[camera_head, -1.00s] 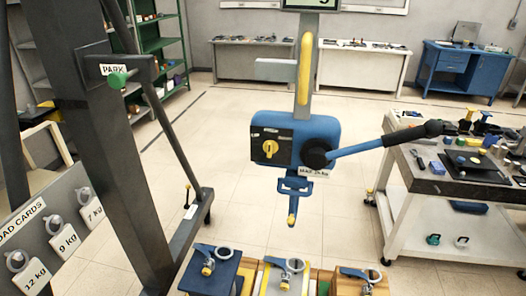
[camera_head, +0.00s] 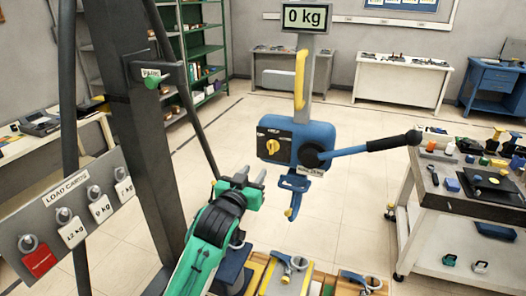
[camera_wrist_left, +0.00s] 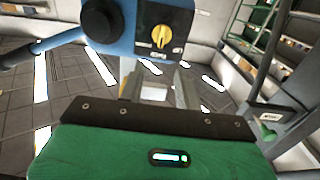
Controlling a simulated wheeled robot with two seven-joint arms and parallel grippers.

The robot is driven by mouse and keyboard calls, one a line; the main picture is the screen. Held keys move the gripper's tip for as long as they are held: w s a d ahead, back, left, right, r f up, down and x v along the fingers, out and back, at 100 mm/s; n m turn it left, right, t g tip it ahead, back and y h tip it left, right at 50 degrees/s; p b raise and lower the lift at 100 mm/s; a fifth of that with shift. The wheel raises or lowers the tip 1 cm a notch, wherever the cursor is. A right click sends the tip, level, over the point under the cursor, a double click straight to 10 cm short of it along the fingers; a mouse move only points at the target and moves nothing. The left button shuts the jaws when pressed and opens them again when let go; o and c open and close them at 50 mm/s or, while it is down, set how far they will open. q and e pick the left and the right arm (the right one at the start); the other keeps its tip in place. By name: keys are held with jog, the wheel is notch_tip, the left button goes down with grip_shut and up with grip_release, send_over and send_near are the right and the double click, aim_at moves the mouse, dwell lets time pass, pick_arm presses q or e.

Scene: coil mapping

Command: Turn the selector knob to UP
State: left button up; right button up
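The yellow selector knob (camera_head: 272,148) sits on a dark panel (camera_head: 265,137) on the front of the blue hoist body (camera_head: 316,135). The panel's small labels are not legible in the head view. The knob also shows at the top of the left wrist view (camera_wrist_left: 161,36). My left gripper (camera_head: 250,180) is below and left of the panel, apart from the knob. Its two fingers stand apart with nothing held between them; they also show in the left wrist view (camera_wrist_left: 158,88). My right gripper is not in view.
A display (camera_head: 305,17) above the hoist reads 0 kg. A lever with a black grip (camera_head: 390,142) reaches right toward a cluttered cart (camera_head: 465,190). A dark post (camera_head: 140,130) and a load card board (camera_head: 75,215) stand left. A blue hook (camera_head: 294,195) hangs below the hoist.

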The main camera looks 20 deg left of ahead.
pick_arm(q)
jog(key=r, duration=0.1)
jog(key=p, duration=0.5)
send_near(271, 144)
jog(key=w, duration=0.7)
jog(key=shift+w, duration=0.1)
jog(key=shift+w+d+f, duration=0.1)
jog(key=shift+w+f, duration=0.05)
jog(key=shift+w, duration=0.4)
grip_shut()
